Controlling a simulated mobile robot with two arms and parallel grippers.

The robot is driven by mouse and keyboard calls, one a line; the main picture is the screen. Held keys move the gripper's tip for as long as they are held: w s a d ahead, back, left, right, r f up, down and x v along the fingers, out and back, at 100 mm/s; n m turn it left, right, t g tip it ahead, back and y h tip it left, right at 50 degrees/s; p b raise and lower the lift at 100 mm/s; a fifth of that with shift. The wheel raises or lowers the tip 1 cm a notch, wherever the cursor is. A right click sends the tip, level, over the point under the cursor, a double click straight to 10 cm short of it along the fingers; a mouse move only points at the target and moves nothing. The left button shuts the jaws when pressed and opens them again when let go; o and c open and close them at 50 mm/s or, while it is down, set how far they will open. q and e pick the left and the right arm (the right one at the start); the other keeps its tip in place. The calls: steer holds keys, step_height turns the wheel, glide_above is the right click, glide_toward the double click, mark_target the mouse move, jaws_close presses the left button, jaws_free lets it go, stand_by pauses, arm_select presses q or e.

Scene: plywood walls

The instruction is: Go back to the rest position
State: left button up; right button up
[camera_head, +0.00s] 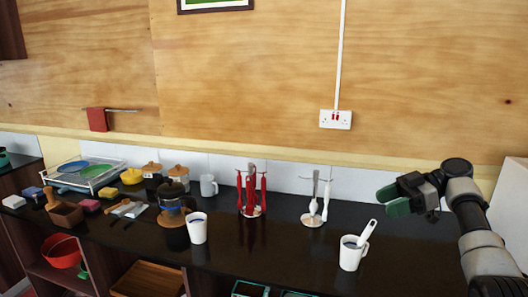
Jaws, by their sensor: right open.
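My right gripper (392,199) is at the right of the head view, raised over the right part of the dark counter (300,262). Its green-tipped fingers point left, and it is open with nothing seen between them. It is apart from the white mug (349,258), which stands on the counter to its lower left with a white-handled utensil (366,233) leaning in it. My left gripper is not in view.
A white cup (197,232) and a French press (172,204) stand left of centre. Two utensil stands, one with red-handled tools (240,190) and one with white tools (326,200), stand near the wall. A dish rack (88,176) is at far left.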

step_height(320, 180, down, 30)
steer(key=a+m+t+h+b, duration=0.2)
steer(key=m+h+b, duration=0.15)
steer(key=m, duration=0.55)
steer(key=s+f+m+h, duration=0.15)
steer(key=s+f, duration=0.25)
steer(key=f, duration=0.4)
steer(key=s+f+m+g+h+b, duration=0.15)
steer(key=s+f, duration=0.25)
steer(key=f, duration=0.4)
steer(key=s+f+m+t+h, duration=0.1)
steer(key=s+f+h, duration=0.15)
steer(key=f, duration=0.55)
steer(key=s+f+m+g+h+b, duration=0.1)
steer(key=s+f+m+h+b, duration=0.15)
steer(key=s+f, duration=1.6)
arm_select(q)
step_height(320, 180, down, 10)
steer(key=b, duration=0.2)
arm_select(e)
steer(key=s+a+f+h, duration=0.1)
steer(key=s+f, duration=0.3)
steer(key=s, duration=1)
steer(key=s+a+f+h, duration=0.1)
steer(key=s+a+f, duration=0.2)
steer(key=s, duration=1.1)
step_height(320, 180, down, 2)
steer(key=shift+s+f, duration=0.15)
